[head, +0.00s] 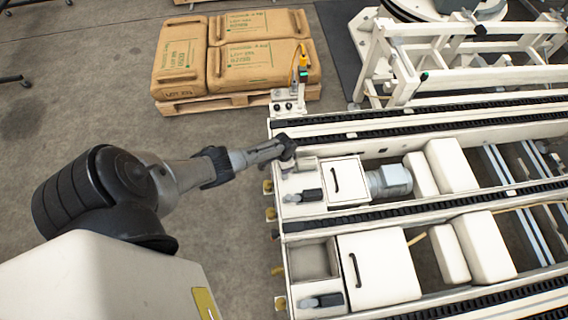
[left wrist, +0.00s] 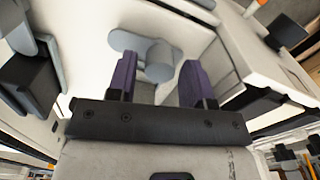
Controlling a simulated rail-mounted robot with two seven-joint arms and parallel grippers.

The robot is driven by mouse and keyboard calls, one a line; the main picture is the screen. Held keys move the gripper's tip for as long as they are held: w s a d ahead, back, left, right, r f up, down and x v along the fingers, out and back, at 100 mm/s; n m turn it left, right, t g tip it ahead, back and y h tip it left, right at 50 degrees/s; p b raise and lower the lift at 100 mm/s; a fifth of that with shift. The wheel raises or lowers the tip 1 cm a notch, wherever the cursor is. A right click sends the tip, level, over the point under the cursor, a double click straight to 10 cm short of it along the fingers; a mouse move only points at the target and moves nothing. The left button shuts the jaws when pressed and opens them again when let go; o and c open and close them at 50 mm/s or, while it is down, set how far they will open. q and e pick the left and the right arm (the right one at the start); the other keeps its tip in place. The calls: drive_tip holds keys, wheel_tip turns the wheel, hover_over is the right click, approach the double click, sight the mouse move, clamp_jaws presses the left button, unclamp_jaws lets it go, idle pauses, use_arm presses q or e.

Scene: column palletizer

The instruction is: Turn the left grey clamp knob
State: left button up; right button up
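A light grey clamp knob (left wrist: 158,62) with a rounded lobe sits on a cream surface in the left wrist view. My left gripper (left wrist: 158,75) is open, with its two purple-padded fingers on either side of the knob in the picture. I cannot tell whether either finger touches it. My right gripper is not in view.
A grey clamp with a black block (head: 311,195) stands close by on the frame, and a similar one (head: 328,300) lies nearer. Lidded boxes (head: 349,178) and rails lie to the right. Brown sacks (head: 255,65) on a pallet stand behind.

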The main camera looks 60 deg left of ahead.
use_arm(q)
drive_tip(key=shift+o, duration=0.7)
drive_tip(key=shift+r, duration=0.35)
wheel_tip(320, 180, up, 13)
drive_tip(key=p, duration=0.6)
drive_tip(key=shift+p, duration=0.4)
